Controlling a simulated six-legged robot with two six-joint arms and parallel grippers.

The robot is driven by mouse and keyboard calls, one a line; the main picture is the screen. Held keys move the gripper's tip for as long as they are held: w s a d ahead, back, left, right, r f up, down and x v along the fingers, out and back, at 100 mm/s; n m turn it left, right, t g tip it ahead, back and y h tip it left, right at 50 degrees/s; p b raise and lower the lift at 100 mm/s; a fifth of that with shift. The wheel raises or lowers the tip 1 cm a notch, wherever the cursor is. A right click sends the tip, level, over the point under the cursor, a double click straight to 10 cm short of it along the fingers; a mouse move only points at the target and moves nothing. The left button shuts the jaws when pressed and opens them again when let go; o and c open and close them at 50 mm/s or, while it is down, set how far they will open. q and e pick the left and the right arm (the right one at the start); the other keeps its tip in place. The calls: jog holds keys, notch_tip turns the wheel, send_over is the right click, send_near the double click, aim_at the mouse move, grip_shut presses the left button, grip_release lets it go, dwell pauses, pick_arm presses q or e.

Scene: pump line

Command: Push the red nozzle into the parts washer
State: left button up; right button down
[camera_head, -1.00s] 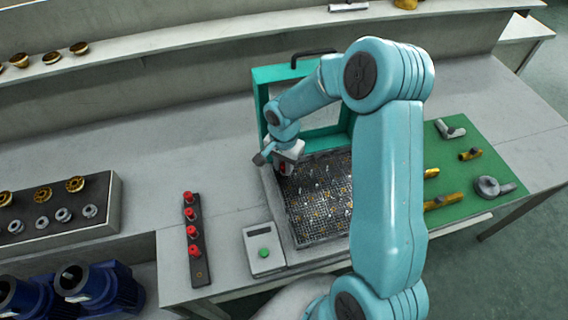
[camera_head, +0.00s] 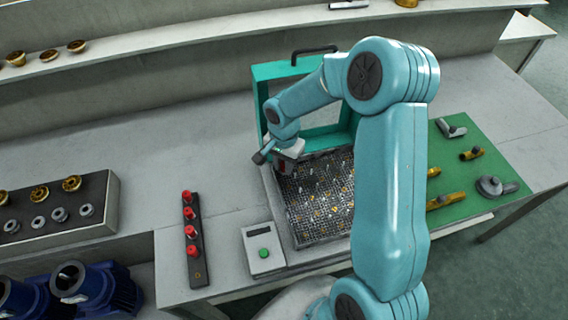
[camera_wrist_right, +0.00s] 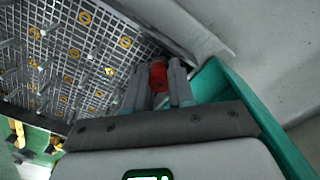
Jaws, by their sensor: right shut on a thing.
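My right gripper (camera_head: 281,158) is at the back left corner of the parts washer's mesh basket (camera_head: 316,222), beside the teal frame of its raised lid (camera_head: 262,95). In the right wrist view, its two fingers (camera_wrist_right: 158,70) are shut on a red nozzle (camera_wrist_right: 158,76), near the basket's grey rim (camera_wrist_right: 180,38). Whether the nozzle touches the basket is hidden. The mesh (camera_wrist_right: 75,55) has upright pins and yellow rings. Several more red nozzles (camera_head: 189,213) stand on a black strip left of the washer. My left gripper is not in view.
A grey control box with a green button (camera_head: 264,253) stands at the washer's front left. A green mat (camera_head: 455,160) with brass and grey fittings lies to the right. A grey block with rings (camera_head: 60,215) is far left. The bench behind the nozzle strip is clear.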

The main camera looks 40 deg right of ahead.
jog(key=shift+f+b, duration=0.35)
jog(key=shift+b, duration=0.2)
dwell(0.7)
jog(key=c, duration=0.9)
grip_release()
jog(key=shift+r, duration=0.15)
